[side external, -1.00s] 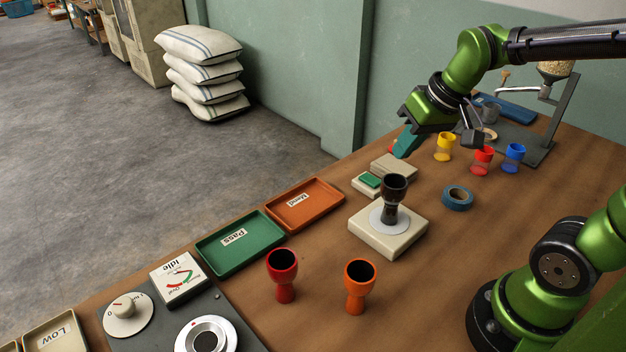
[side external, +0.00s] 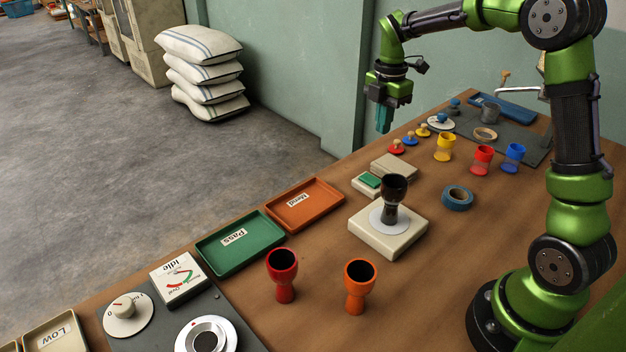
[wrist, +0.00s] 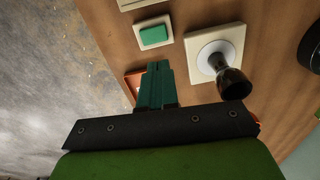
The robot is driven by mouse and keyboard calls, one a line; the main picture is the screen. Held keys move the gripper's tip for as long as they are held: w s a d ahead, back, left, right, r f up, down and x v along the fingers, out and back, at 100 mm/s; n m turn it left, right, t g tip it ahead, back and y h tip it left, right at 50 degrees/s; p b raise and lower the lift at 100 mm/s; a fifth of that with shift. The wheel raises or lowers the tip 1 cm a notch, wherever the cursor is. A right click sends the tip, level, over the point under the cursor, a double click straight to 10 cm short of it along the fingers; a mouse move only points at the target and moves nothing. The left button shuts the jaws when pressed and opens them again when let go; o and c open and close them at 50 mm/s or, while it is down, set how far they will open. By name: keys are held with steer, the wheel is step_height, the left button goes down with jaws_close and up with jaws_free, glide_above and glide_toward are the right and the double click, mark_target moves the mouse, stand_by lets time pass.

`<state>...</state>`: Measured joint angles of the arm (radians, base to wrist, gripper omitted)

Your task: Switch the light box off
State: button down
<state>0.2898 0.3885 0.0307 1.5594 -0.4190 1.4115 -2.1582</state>
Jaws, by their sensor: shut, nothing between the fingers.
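A cream box (side external: 410,240) with a pale round disc on top, which looks like the light box, stands mid-table; it also shows in the wrist view (wrist: 196,47). A dark goblet drum (side external: 394,190) stands on its disc. I cannot tell whether the disc is lit. Beside it is a small cream switch block with a green button (side external: 369,180); the button also shows in the wrist view (wrist: 154,34). My gripper (side external: 384,131) points down with teal fingers shut and empty, high above the table's far edge behind the button. Its fingers (wrist: 156,66) touch nothing.
A low cream block (side external: 396,164) lies behind the switch block. Green (side external: 239,256) and orange (side external: 302,206) trays lie left. Blue tape (side external: 457,198) and small coloured cups are right.

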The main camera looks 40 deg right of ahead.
mark_target(376, 182)
steer(key=shift+n, duration=0.4)
steer(key=shift+s+f, duration=0.1)
step_height(376, 182, down, 14)
steer(key=shift+r, duration=0.1)
stand_by(0.4)
steer(key=shift+s+f, duration=0.1)
steer(key=shift+f, duration=0.15)
stand_by(0.3)
steer(key=shift+w+r, duration=0.35)
steer(key=shift+w, duration=0.45)
step_height(376, 182, up, 14)
steer(key=s, duration=0.2)
steer(key=shift+s, duration=0.25)
steer(key=shift+f, duration=0.1)
